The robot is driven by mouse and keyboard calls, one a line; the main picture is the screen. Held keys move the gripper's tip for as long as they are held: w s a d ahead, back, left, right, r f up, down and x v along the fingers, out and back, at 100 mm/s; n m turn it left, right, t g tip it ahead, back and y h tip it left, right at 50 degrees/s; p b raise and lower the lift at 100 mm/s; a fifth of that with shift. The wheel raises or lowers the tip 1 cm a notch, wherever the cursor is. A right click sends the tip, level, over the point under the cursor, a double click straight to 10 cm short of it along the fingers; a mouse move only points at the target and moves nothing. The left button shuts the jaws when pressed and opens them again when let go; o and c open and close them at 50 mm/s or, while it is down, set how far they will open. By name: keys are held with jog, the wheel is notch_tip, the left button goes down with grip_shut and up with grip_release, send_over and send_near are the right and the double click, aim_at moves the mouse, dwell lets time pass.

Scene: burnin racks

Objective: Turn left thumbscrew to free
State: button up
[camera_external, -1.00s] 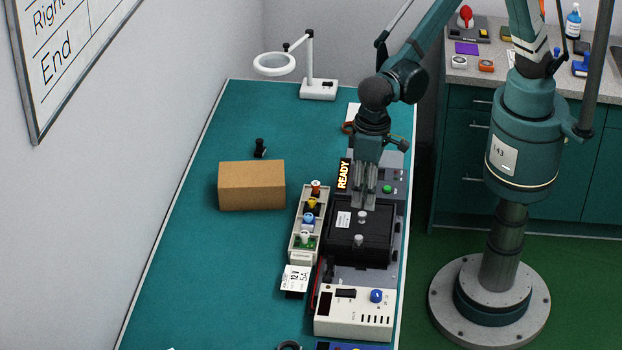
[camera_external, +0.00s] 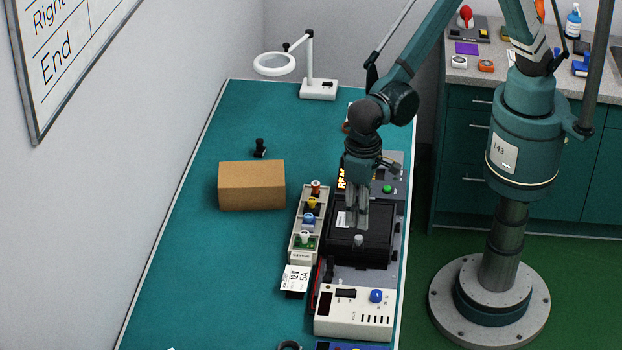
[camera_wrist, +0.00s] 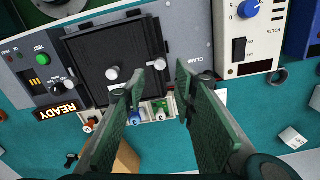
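A black clamp plate (camera_external: 376,240) has two silver thumbscrews. In the wrist view one thumbscrew (camera_wrist: 112,72) lies nearer the READY sign, and the other thumbscrew (camera_wrist: 159,63) nearer the white supply box. My gripper (camera_wrist: 159,72) is open, its two fingers well apart, and the second thumbscrew shows in the gap between them. Nothing is held. In the external view my gripper (camera_external: 356,226) is over the plate, just behind the near thumbscrew (camera_external: 358,240), and hides the far one. I cannot tell how high the fingertips are above the plate.
A tray of coloured parts (camera_external: 296,247) lies along the plate's left side, with a cardboard box (camera_external: 251,185) further left. The white supply box (camera_external: 353,318) stands in front. The panel with a green button (camera_external: 387,189) is behind. The bench's left part is mostly clear.

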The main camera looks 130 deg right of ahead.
aim_at(359, 238)
jog(key=shift+f, duration=3.7)
jog(key=shift+c, duration=0.3)
grip_shut()
